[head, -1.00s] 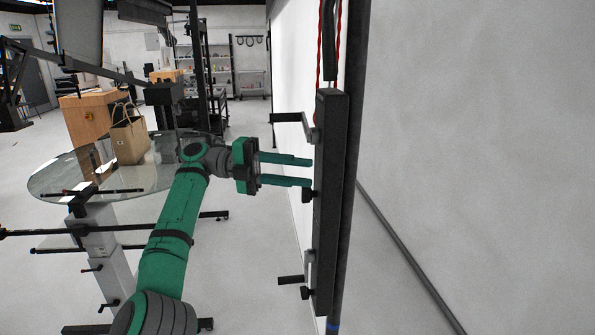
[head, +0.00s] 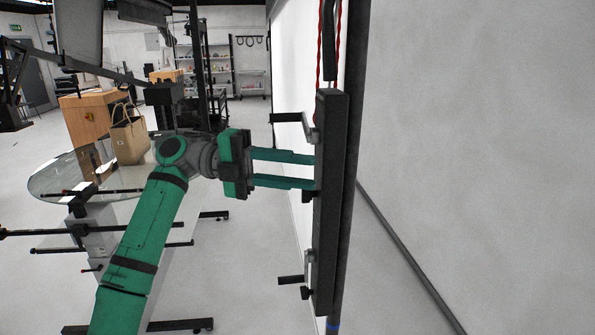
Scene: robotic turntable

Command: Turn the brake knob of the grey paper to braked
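A black upright bracket (head: 328,230) stands at the edge of the pale backdrop. It carries two crank handles, an upper one (head: 290,118) and a lower one (head: 290,280). A small black upper knob (head: 307,196) and a lower knob (head: 305,293) sit on its left side. I cannot tell which knob belongs to the grey paper, nor its brake setting. My gripper (head: 316,171) is level, with its two green fingers apart and nothing seen between them. Its fingertips reach the bracket's left edge, below the upper crank. The lower finger is just above the upper knob; contact is unclear.
A round glass table (head: 50,185) with a paper bag (head: 130,138) stands left behind my arm. Thin black rods (head: 30,232) stick out at the left. A red cord (head: 319,55) hangs above the bracket. Grey wall (head: 480,130) fills the right side.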

